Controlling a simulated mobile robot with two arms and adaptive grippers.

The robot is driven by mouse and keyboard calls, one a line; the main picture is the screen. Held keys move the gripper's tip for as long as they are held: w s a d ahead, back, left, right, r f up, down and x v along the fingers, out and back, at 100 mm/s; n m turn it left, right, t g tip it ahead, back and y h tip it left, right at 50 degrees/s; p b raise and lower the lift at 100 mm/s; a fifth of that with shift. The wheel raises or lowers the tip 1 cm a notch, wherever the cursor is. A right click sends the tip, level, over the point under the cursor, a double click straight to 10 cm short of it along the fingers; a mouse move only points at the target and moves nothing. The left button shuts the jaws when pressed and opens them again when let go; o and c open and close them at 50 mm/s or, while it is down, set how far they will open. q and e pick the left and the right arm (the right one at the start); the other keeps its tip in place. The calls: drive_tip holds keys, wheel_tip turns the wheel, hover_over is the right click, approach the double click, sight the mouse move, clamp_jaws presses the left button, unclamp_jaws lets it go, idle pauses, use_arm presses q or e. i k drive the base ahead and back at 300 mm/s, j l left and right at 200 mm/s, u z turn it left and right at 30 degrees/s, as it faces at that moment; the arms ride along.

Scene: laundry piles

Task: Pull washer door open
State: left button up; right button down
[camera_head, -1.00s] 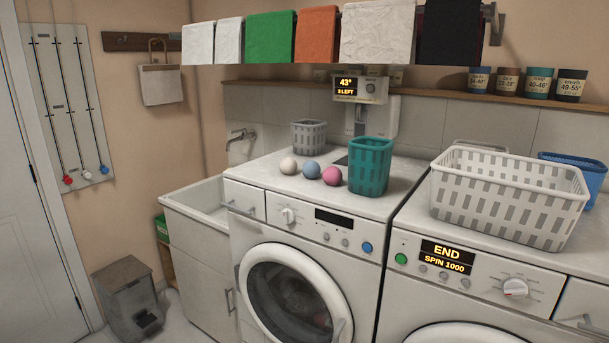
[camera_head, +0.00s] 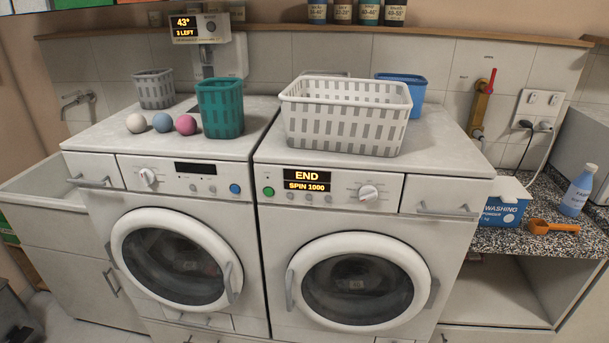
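Two white front-loading machines stand side by side. The right machine (camera_head: 330,232) has a display (camera_head: 307,180) reading "END" and "SPIN 1000". Its round door (camera_head: 300,250) looks shut, with a grey handle (camera_head: 289,290) on the left side of the ring. Dim contents show behind its glass. The left machine (camera_head: 105,225) has a dark display and a round door (camera_head: 122,240) that also looks shut, with its handle (camera_head: 229,283) on the right side. Blurred contents show through that glass. Neither of my grippers is in view.
A white basket (camera_head: 345,116) stands on the right machine, with a blue basket (camera_head: 405,92) behind. A teal basket (camera_head: 220,108) and several balls (camera_head: 162,122) sit on the left machine. A speckled counter (camera_head: 520,240) holds a washing powder box (camera_head: 503,210), orange scoop (camera_head: 553,226) and bottle (camera_head: 578,190).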

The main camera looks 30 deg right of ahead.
sight(421, 291)
drive_tip(key=z, duration=1.2)
